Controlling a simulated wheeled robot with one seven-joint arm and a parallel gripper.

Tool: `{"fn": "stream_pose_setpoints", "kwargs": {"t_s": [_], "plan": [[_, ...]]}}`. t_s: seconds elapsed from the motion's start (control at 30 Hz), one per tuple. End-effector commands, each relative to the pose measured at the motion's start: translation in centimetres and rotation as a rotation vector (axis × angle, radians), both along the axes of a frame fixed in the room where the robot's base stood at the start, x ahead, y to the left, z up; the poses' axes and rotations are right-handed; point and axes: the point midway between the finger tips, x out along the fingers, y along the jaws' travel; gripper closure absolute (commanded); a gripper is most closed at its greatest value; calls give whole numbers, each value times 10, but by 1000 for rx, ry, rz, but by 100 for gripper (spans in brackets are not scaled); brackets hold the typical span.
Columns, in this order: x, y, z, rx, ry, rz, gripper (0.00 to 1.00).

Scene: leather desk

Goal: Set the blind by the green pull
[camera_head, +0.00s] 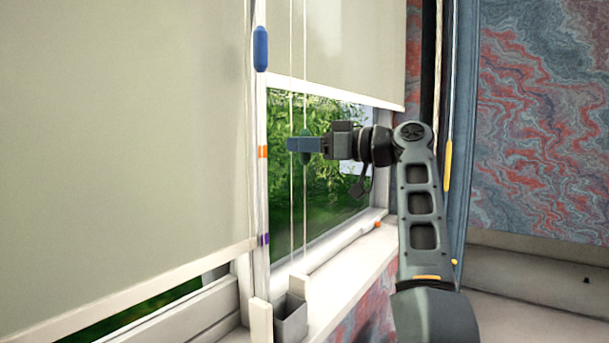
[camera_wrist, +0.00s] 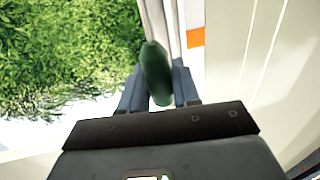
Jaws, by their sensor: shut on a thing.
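The green pull (camera_head: 306,161) hangs on a pale cord in front of the window, its ends showing above and below my fingers. My gripper (camera_head: 297,144) reaches in from the right and is shut on it. In the wrist view the green pull (camera_wrist: 157,72) stands between my two blue-grey fingers (camera_wrist: 157,88), slightly tilted. The right blind (camera_head: 350,45) is cream and partly raised, its bottom bar above the pull. The post left of the pull carries an orange mark (camera_head: 262,151) and a lower purple mark (camera_head: 264,239). The orange mark also shows in the wrist view (camera_wrist: 196,37).
A blue pull (camera_head: 261,48) hangs higher at the left, by a larger, lower cream blind (camera_head: 120,150). A yellow pull (camera_head: 447,165) hangs right of my arm. A grey open box (camera_head: 291,318) stands at the sill's near end. Foliage shows through the window.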

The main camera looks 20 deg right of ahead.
Motion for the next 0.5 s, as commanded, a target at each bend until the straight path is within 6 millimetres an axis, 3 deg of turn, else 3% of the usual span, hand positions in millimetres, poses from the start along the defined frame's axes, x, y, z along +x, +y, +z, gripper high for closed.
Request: {"fn": "stream_pose_setpoints", "kwargs": {"t_s": [0.03,0.2,0.5], "plan": [[0,-2,26,0,-8,-4,100],[0,-2,79,1,-8,-3,100],[0,-1,143,3,-6,-2,100]]}}
